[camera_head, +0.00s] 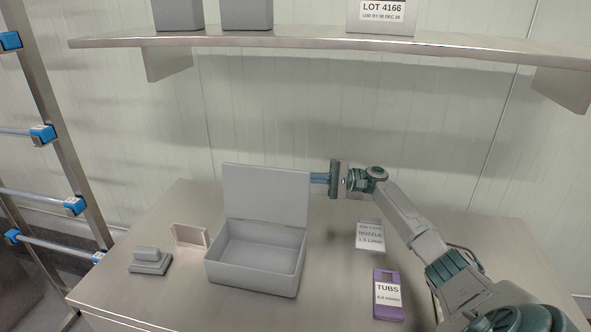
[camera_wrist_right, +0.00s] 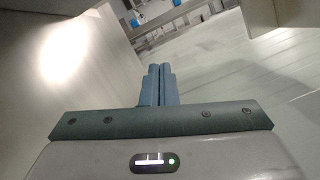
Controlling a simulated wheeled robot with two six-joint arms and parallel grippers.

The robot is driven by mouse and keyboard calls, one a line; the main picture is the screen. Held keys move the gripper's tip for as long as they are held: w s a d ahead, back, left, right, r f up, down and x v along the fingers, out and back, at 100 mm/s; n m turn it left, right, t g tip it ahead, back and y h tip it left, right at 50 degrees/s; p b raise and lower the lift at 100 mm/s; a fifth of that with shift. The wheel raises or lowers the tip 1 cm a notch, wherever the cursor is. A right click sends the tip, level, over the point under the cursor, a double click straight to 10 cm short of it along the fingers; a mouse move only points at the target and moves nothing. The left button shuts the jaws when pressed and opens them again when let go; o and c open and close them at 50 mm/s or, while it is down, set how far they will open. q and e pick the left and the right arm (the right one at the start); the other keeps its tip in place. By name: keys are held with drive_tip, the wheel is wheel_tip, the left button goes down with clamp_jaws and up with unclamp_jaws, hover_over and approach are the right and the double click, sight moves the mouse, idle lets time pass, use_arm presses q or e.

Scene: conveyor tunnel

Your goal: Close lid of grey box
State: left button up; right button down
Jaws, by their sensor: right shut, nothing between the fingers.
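The grey box (camera_head: 253,278) sits on the metal table with its inside bare and empty. Its lid (camera_head: 266,194) stands upright at the back edge. My right gripper (camera_head: 313,178) is at the right edge of the lid near its top, with its fingers pointing left. I cannot tell whether the fingertips touch the lid or are behind it. In the right wrist view the fingers (camera_wrist_right: 158,82) are shut together with nothing between them. My left gripper is not in view.
On the metal table (camera_head: 340,295) a grey block (camera_head: 150,262) and a small beige stand (camera_head: 190,237) lie left of the box. A nozzle sign (camera_head: 369,236) and a purple tubs box (camera_head: 388,296) are at right. A shelf (camera_head: 330,42) hangs above.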

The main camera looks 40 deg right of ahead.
drive_tip(key=w+a+r+p, duration=0.1)
drive_tip(key=a+p, duration=0.3)
drive_tip(key=a, duration=0.1)
drive_tip(key=w+a+r+p, duration=0.1)
drive_tip(key=a+r+p, duration=0.1)
drive_tip(key=a, duration=0.4)
drive_tip(key=shift+w+r+p, duration=0.25)
drive_tip(key=shift+w+p, duration=0.1)
drive_tip(key=shift+p, duration=0.55)
drive_tip(key=shift+s, duration=0.1)
